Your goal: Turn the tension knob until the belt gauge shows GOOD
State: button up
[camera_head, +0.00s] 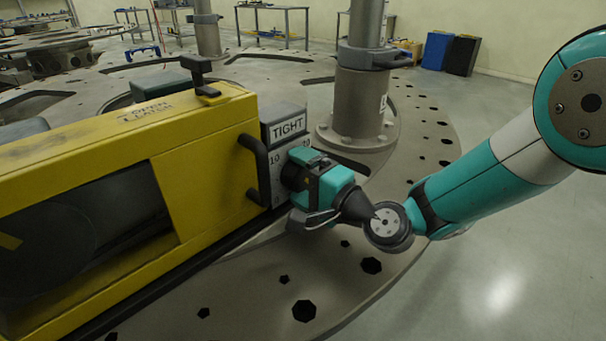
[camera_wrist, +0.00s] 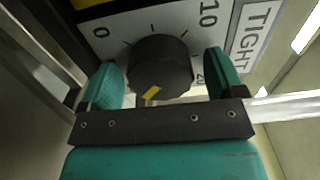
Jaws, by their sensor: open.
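The tension knob (camera_wrist: 160,66) is a dark ribbed knob on a white dial plate (camera_wrist: 118,27) marked 0, 10 and 20. A yellow mark shows on its near lower part in the wrist view. The belt gauge (camera_wrist: 256,36) beside the dial reads TIGHT, and the same word shows on the gauge in the head view (camera_head: 287,128). My gripper (camera_wrist: 162,62) is open, with one teal finger on each side of the knob and gaps visible between. In the head view my gripper (camera_head: 297,166) is at the dial plate and largely hides the knob.
The yellow housing (camera_head: 100,150) with a black handle (camera_head: 255,170) stands just left of my gripper. A grey post (camera_head: 357,105) rises behind it from the round plate (camera_head: 430,160), which has several holes. Open floor lies to the right.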

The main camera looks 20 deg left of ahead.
jog(key=c, duration=0.9)
jog(key=shift+f+b, duration=0.1)
jog(key=shift+b, duration=0.25)
jog(key=n+b, duration=0.3)
jog(key=b, duration=0.1)
jog(key=shift+f+n, duration=0.2)
jog(key=shift+n, duration=0.2)
jog(key=n+b, duration=0.3)
jog(key=shift+b, duration=0.35)
jog(key=shift+r+n+b, duration=0.2)
jog(key=shift+n+b, duration=0.7)
